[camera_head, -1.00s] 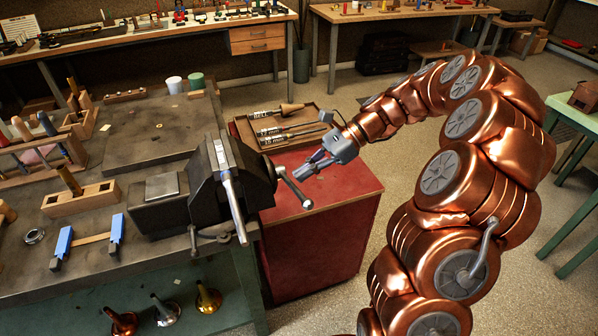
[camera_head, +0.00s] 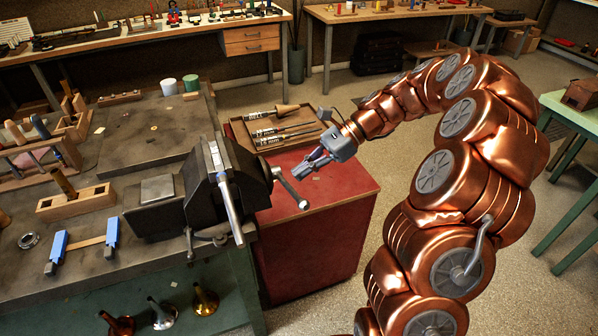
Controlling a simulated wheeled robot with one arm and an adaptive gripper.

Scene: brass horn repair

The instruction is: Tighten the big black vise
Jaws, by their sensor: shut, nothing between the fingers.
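The big black vise (camera_head: 202,188) is mounted at the right front corner of the grey workbench. Its metal handle bar (camera_head: 291,188) slants down to the right from the screw end, over the red cabinet. A pale metal rod or tube (camera_head: 228,204) stands slanted across the vise's jaw area; I cannot tell if it is clamped. My gripper (camera_head: 300,172) is shut and empty. It comes in from the right and its fingertips point left, close to the handle bar. I cannot tell whether they touch it.
A wooden tray with tools (camera_head: 280,128) lies on the red cabinet (camera_head: 330,195) behind my gripper. Wooden holders (camera_head: 80,202) and a blue-ended clamp (camera_head: 112,232) sit on the workbench (camera_head: 150,275) to the left. Brass pieces (camera_head: 205,300) are below. The floor right of the cabinet is clear.

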